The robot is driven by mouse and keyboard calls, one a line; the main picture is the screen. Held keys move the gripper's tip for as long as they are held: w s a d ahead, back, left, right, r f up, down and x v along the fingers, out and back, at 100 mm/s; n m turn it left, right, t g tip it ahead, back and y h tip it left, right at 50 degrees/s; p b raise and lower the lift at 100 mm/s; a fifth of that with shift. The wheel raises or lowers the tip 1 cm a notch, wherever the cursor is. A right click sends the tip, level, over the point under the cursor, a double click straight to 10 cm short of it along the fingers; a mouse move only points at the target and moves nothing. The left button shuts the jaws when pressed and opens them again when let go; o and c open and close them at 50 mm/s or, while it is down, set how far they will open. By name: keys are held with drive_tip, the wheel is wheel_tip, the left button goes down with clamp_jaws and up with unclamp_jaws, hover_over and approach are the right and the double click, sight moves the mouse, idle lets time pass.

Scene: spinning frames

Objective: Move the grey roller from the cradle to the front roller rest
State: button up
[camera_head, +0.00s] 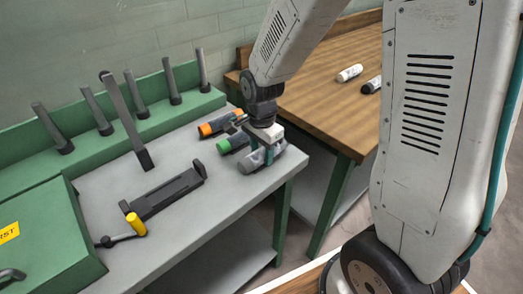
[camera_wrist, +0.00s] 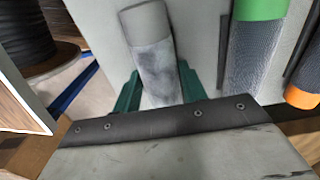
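The grey roller (camera_head: 244,166) lies near the right end of the grey bench, with my gripper (camera_head: 266,152) down over it in the head view. In the wrist view the grey roller (camera_wrist: 152,60) lies between my gripper's two teal fingers (camera_wrist: 160,88), one close on each side. I cannot tell whether the fingers press on it. A long black open holder (camera_head: 165,194) with raised ends sits empty toward the front of the bench. It may be the front roller rest. The cradle under the grey roller cannot be made out.
A green-ended roller (camera_head: 233,143) and an orange-ended roller (camera_head: 220,123) lie beside the grey one. A yellow-handled crank (camera_head: 136,224) is by the black holder. A green rack with upright pegs (camera_head: 136,95) runs behind. A wooden table (camera_head: 320,100) with small rollers stands right.

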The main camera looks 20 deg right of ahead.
drive_tip(key=o, duration=0.4)
wheel_tip(320, 180, up, 8)
drive_tip(key=shift+f, duration=0.1)
idle(0.6)
drive_tip(key=shift+s+n, duration=0.3)
drive_tip(key=shift+n, duration=0.5)
drive_tip(key=s+d+r+n, duration=0.1)
drive_tip(key=s+r+n, duration=0.3)
drive_tip(key=s, duration=0.3)
drive_tip(key=s+d+r+n+t, duration=0.1)
drive_tip(key=s+r+n, duration=0.3)
drive_tip(key=s, duration=0.3)
drive_tip(key=s+d+r+n, duration=0.1)
drive_tip(key=s+r+n, duration=0.3)
drive_tip(key=s, duration=0.3)
drive_tip(key=shift+s+d+r+n, duration=0.15)
drive_tip(key=shift+d+n, duration=0.1)
drive_tip(key=shift+n, duration=0.15)
